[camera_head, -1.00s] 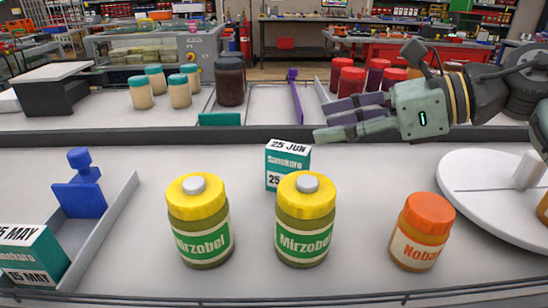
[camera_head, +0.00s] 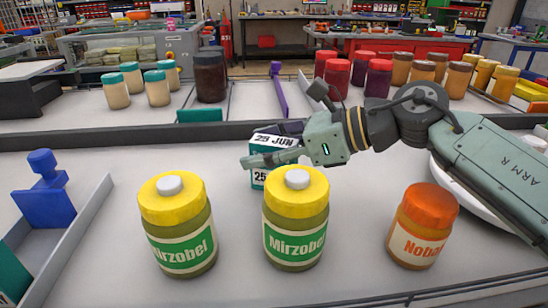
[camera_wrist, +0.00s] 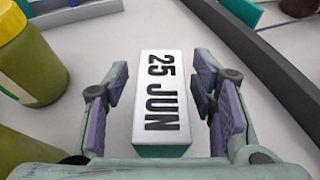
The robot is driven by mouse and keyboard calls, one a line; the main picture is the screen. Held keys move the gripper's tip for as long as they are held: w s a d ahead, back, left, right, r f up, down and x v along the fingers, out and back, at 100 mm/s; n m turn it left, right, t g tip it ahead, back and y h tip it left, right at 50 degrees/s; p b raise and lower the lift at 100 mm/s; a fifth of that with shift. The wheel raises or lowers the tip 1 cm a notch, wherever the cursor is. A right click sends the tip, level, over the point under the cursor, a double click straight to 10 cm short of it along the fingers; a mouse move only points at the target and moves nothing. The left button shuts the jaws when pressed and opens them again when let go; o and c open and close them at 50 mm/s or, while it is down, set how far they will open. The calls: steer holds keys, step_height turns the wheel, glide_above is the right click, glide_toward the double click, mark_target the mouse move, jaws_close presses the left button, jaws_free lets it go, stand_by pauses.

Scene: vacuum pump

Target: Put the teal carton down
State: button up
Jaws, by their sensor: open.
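The teal carton (camera_head: 258,178) has a white top printed "25 JUN" and stands upright on the light table, behind the middle yellow-lidded jar. In the wrist view the carton (camera_wrist: 160,100) lies between the two purple finger pads. My gripper (camera_wrist: 162,98) is open, with a finger on each side of the carton and a visible gap to each side. In the head view my gripper (camera_head: 272,150) reaches in from the right and its fingers cover part of the carton.
Two yellow-lidded Mirzobel jars (camera_head: 180,235) (camera_head: 296,225) stand in front of the carton. An orange-lidded jar (camera_head: 422,228) is to the right. A grey tray (camera_head: 75,240) is at left, with a blue stamp-like object (camera_head: 45,195). A dark rail (camera_head: 130,138) runs behind.

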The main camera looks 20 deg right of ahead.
steer(key=shift+x, duration=0.85)
steer(key=shift+c, duration=0.2)
jaws_close()
